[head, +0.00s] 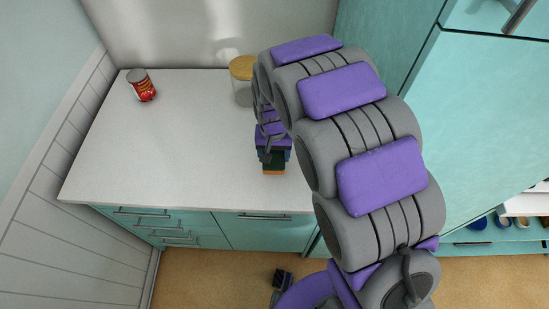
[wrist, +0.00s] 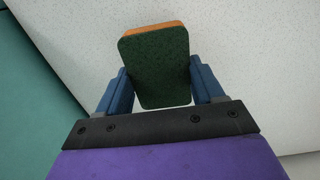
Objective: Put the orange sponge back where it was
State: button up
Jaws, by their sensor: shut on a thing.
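The orange sponge (wrist: 155,65) has a dark green scouring face and an orange body. In the wrist view its green face is toward the camera and an orange edge shows along the top. My gripper (wrist: 157,88) is shut on it, with a blue finger at each side. In the head view the sponge (head: 273,168) is small, below my gripper (head: 273,153), over the front right part of the white counter (head: 170,150). I cannot tell whether it touches the counter.
A red can (head: 142,86) stands at the back left of the counter. A jar with a wooden lid (head: 242,80) stands at the back, close to my arm. Teal cabinets (head: 470,140) rise on the right. The counter's middle and left are clear.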

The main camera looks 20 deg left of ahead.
aim_at(277, 155)
jog(key=shift+w, duration=0.35)
jog(key=f, duration=0.1)
jog(key=d+f+b, duration=0.1)
jog(key=f, duration=0.1)
jog(key=shift+f, duration=0.2)
jog(key=shift+s+a, duration=0.1)
jog(key=shift+a, duration=0.1)
jog(key=o, duration=0.9)
jog(key=shift+a+f, duration=0.1)
jog(key=shift+a, duration=0.05)
jog(key=shift+o, duration=1)
jog(key=shift+d, duration=0.25)
notch_tip(277, 155, up, 12)
jog(key=shift+a+r+p, duration=0.1)
jog(key=shift+r+p, duration=0.05)
jog(key=shift+p, duration=0.85)
